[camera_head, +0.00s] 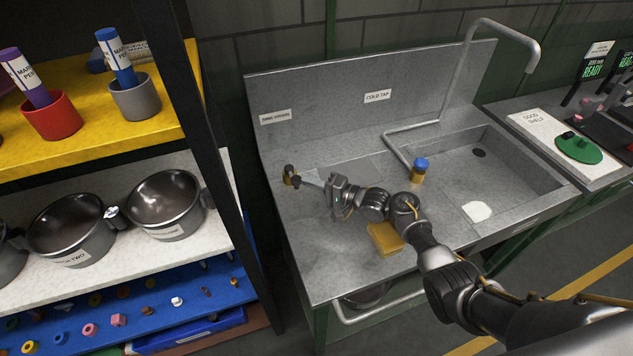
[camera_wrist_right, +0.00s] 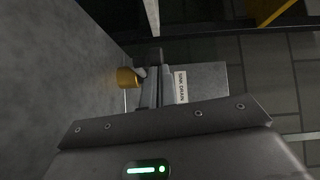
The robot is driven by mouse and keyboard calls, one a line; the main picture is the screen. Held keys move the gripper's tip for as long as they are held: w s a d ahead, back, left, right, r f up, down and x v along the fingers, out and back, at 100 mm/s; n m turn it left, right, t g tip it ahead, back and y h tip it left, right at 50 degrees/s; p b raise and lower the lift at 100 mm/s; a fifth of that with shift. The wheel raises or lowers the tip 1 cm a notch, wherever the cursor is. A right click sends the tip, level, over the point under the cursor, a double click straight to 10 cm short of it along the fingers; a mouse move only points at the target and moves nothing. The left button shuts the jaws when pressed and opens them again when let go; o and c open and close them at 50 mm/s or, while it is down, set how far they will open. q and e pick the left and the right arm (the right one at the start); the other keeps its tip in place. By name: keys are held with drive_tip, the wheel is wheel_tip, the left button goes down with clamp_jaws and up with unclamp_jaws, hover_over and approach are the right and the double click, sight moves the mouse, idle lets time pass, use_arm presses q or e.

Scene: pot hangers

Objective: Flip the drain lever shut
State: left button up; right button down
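The drain lever (camera_head: 290,172) is a small brass piece with a dark top at the left end of the steel sink counter. Its brass part also shows in the right wrist view (camera_wrist_right: 127,77), left of the fingers. My right gripper (camera_head: 304,181) reaches in from the right, low over the counter, with its tips beside the lever. In the right wrist view its fingers (camera_wrist_right: 150,88) lie close together and look shut. I see nothing clearly held between them, and whether they touch the lever is unclear. A sink drain label (camera_head: 275,117) is on the backsplash. My left gripper is not in view.
A blue-topped brass tap (camera_head: 420,170) and a yellow sponge-like block (camera_head: 385,238) are near my right arm. The sink basin (camera_head: 510,175) is at right. A shelf rack with pots (camera_head: 167,202) stands close on the left, its dark post (camera_head: 205,110) near the counter.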

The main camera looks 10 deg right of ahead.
drive_tip(key=shift+s+a, duration=0.3)
drive_tip(key=shift+a, duration=0.25)
drive_tip(key=shift+s+d+f, duration=0.1)
drive_tip(key=shift+s+d, duration=0.2)
drive_tip(key=shift+d, duration=0.15)
drive_tip(key=v, duration=0.4)
drive_tip(key=b+v, duration=0.1)
drive_tip(key=v, duration=0.1)
drive_tip(key=shift+w+d, duration=0.15)
drive_tip(key=shift+d, duration=0.55)
